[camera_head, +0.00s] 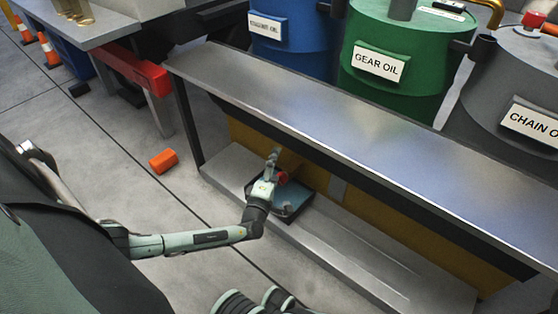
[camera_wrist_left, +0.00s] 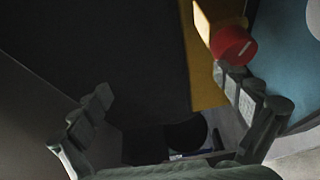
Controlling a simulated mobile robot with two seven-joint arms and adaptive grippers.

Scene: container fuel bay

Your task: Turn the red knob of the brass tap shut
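The red knob (camera_head: 282,178) shows low under the long metal shelf, right beside my left gripper (camera_head: 269,172). In the left wrist view the knob (camera_wrist_left: 233,44) is a red cylinder with a white mark, on the end of a yellow brass-coloured tap body (camera_wrist_left: 213,16). My left gripper (camera_wrist_left: 165,82) has its fingers spread wide with nothing between them. The knob is at the tip of the right-hand finger, outside the gap; I cannot tell whether they touch. Most of the tap is hidden by the gripper in the head view.
A dark tray (camera_head: 299,211) lies beneath the gripper on the low metal ledge (camera_head: 345,243). The metal shelf (camera_head: 350,125) overhangs it. Blue, green (camera_head: 405,55) and grey drums stand behind. An orange cylinder (camera_head: 163,161) lies on the open floor at left.

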